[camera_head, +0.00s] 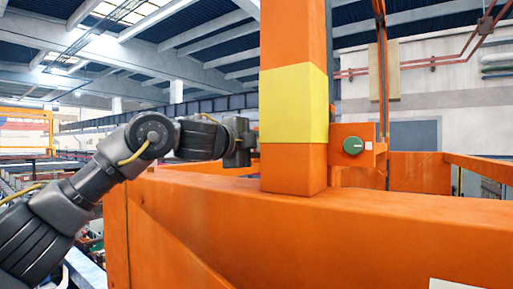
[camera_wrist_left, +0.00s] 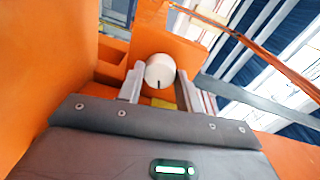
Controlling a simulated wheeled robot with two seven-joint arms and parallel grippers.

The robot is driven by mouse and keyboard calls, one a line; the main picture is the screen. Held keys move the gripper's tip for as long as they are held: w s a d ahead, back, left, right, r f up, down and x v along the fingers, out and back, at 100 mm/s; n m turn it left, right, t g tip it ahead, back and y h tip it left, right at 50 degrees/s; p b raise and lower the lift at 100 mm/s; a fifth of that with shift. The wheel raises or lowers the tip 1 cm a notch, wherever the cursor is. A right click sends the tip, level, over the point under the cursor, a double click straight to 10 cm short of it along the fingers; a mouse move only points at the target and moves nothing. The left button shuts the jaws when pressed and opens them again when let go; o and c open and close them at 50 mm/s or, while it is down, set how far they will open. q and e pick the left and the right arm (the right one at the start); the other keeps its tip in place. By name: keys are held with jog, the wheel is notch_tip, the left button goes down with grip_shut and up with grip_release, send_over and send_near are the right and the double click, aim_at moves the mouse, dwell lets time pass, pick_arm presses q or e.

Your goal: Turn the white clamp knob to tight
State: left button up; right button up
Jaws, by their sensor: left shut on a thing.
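The white clamp knob (camera_wrist_left: 160,70) shows in the left wrist view as a round white cap with a short dark mark pointing down toward the gripper. My left gripper (camera_wrist_left: 158,88) has its two pale fingers on either side of the knob and is shut on it. In the head view my left gripper (camera_head: 250,143) is beside the left face of the orange post, and the white knob cannot be made out there. My right gripper is in neither view.
The upright orange post (camera_head: 294,165) with a yellow band (camera_head: 293,103) stands on a broad orange beam (camera_head: 330,222). A green knob (camera_head: 353,146) sits on an orange box right of the post. Orange panels close in around the gripper in the wrist view.

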pick_arm(q)
jog(key=shift+f+m, duration=0.1)
jog(key=shift+m, duration=1.4)
jog(key=o, duration=1)
